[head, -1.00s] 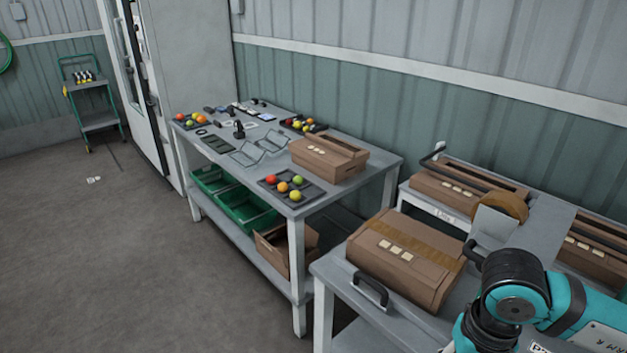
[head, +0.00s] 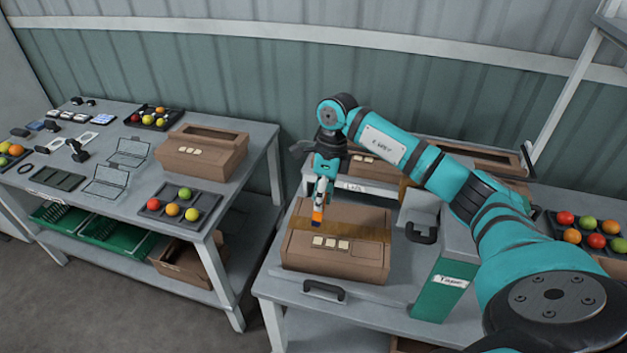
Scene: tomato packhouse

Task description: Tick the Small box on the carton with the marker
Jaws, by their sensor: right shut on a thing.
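The closed brown carton (head: 370,262) with a band of tape across its top lies on the near right table. Three pale label squares (head: 330,243) sit in a row on its top; their print is too small to read, so I cannot tell which is Small. My right gripper (head: 319,200) points down over the carton's back left part, behind the squares. It is shut on a small orange and dark piece (head: 317,216), which looks like the marker. Its tip is near the tape; I cannot tell if it touches. My left gripper is not in view.
An open carton (head: 203,163) and a tray of tomatoes (head: 181,204) stand on the left table (head: 125,223). A green box (head: 440,288) and a dark handle (head: 421,234) are right of the closed carton. Another tomato tray (head: 588,231) is at far right.

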